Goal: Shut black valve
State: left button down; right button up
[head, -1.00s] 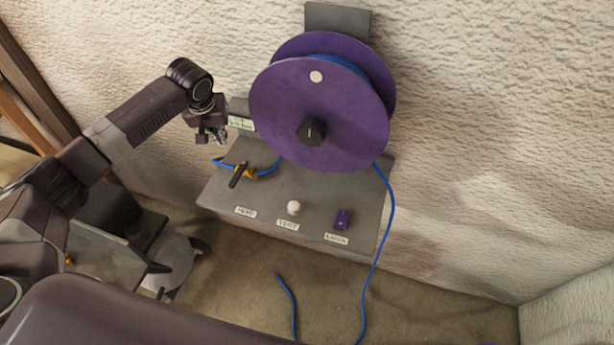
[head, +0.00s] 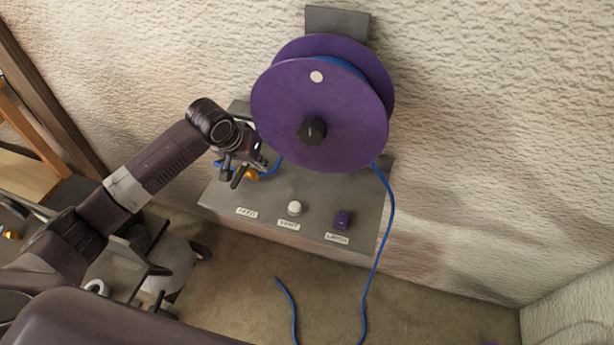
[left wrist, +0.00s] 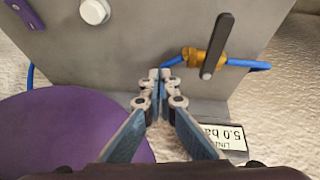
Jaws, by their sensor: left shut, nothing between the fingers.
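The black valve handle (head: 238,178) sits on a brass body (head: 252,175) in the blue hose, on the grey panel below the purple reel. In the left wrist view the black handle (left wrist: 217,45) stands across the hose line over the brass body (left wrist: 195,56). My left gripper (head: 250,162) is close by the valve and partly hides it in the head view. In the left wrist view its fingertips (left wrist: 160,76) are together and empty, to the left of the brass body and apart from the handle. My right gripper is not in view.
The purple reel (head: 345,110) with blue hose overhangs the panel (head: 270,195). A white knob (head: 294,208) and a purple switch (head: 342,219) lie right of the valve. A display reading 5.0 (left wrist: 222,137) is near the gripper. The rough wall stands behind.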

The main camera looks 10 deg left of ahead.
pick_arm(q)
jog(key=d+f+t+h, duration=0.1)
jog(key=d, duration=0.2)
jog(key=d+m+t+h, duration=0.1)
jog(key=d, duration=0.3)
jog(key=d+f+m+t+h, duration=0.1)
jog(key=d+h, duration=0.1)
jog(key=d, duration=0.1)
jog(key=shift+w+d+f+p, duration=0.3)
jog(key=shift+p, duration=0.05)
jog(key=shift+d+r+t+h, duration=0.1)
jog(key=shift+d+t+h, duration=0.3)
jog(key=shift+d+t, duration=0.3)
jog(key=shift+w+d+r+t, duration=0.1)
jog(key=shift+t, duration=0.5)
